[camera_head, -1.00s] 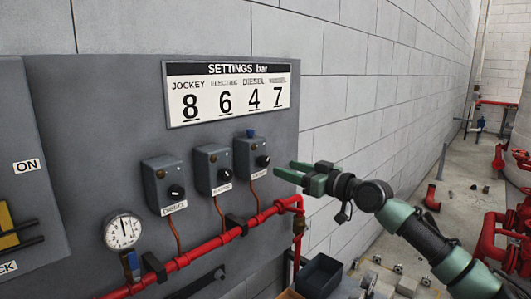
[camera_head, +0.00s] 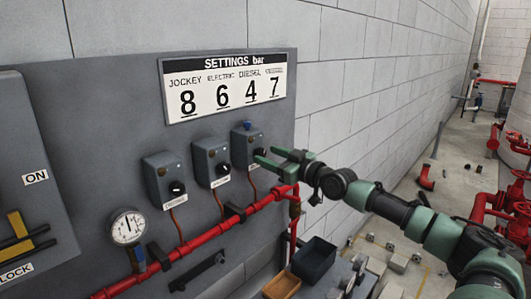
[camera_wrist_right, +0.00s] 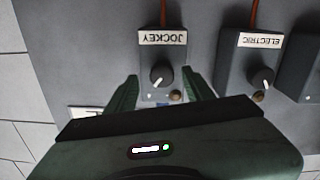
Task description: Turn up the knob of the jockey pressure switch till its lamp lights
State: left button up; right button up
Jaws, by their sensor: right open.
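The jockey pressure switch (camera_head: 241,146) is the rightmost of three grey boxes on the panel. In the right wrist view its label JOCKEY (camera_wrist_right: 162,38) is upside down, above a black knob (camera_wrist_right: 161,75) with a white mark. A small brownish lamp (camera_wrist_right: 176,95) beside the knob looks unlit. My right gripper (camera_head: 263,157) is open in front of this box. In the wrist view its two green fingers lie on either side of the knob, with visible gaps, so it is not gripped. My left gripper is not in view.
The electric switch (camera_head: 211,160) and diesel switch (camera_head: 163,178) stand to the left. A settings board (camera_head: 223,87) above reads jockey 8, electric 6, diesel 4. A red pipe (camera_head: 210,243) and pressure gauge (camera_head: 126,227) are below. A dark bin (camera_head: 313,262) stands at lower right.

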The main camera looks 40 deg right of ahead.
jog(key=shift+w+a, duration=0.2)
jog(key=shift+w, duration=0.65)
